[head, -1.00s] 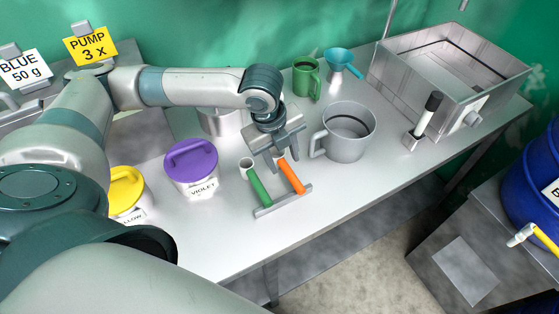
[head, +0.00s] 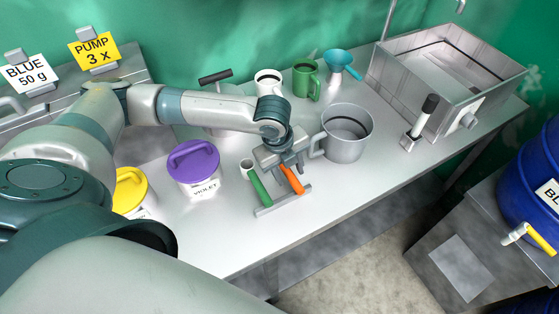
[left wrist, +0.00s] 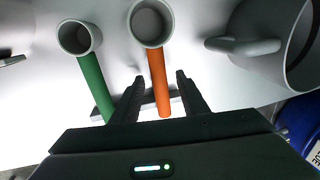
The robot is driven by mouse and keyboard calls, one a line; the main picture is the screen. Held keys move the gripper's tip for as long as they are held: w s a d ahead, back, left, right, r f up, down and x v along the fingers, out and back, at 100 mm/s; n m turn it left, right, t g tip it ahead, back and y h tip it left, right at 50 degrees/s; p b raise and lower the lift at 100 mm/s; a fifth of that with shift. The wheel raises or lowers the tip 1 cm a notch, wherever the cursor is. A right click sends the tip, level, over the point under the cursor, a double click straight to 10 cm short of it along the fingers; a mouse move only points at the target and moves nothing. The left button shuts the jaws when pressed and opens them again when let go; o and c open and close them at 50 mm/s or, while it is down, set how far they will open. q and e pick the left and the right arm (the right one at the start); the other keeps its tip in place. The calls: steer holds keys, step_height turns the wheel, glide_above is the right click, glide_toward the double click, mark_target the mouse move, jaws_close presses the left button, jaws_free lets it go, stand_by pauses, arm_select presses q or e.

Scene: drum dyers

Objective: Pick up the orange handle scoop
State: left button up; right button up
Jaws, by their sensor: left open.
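The orange handle scoop (head: 291,180) lies on the table with its handle end on a small metal rack (head: 264,212). In the left wrist view its handle (left wrist: 160,85) runs between my two open fingers, and its pale round cup is beyond the fingertips. My left gripper (head: 289,171) is open, above and around the orange handle; I cannot tell whether a finger touches it. It also shows in the left wrist view (left wrist: 155,80). A green handle scoop (head: 259,187) lies just to the left. My right gripper is not in view.
A large grey jug (head: 347,145) stands close to the right of the gripper. A violet-lidded tub (head: 193,175) and a yellow-lidded tub (head: 130,190) stand to the left. Mugs stand behind. The table front right of the rack is clear.

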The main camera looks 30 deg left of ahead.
mark_target(291, 173)
arm_select(q)
steer(key=shift+w+f, duration=0.15)
steer(key=shift+f, duration=0.7)
jaws_close()
steer(key=shift+r, duration=0.5)
step_height(291, 173, up, 9)
steer(key=shift+r+b, duration=0.1)
steer(key=shift+b, duration=1.15)
steer(key=shift+d, duration=0.2)
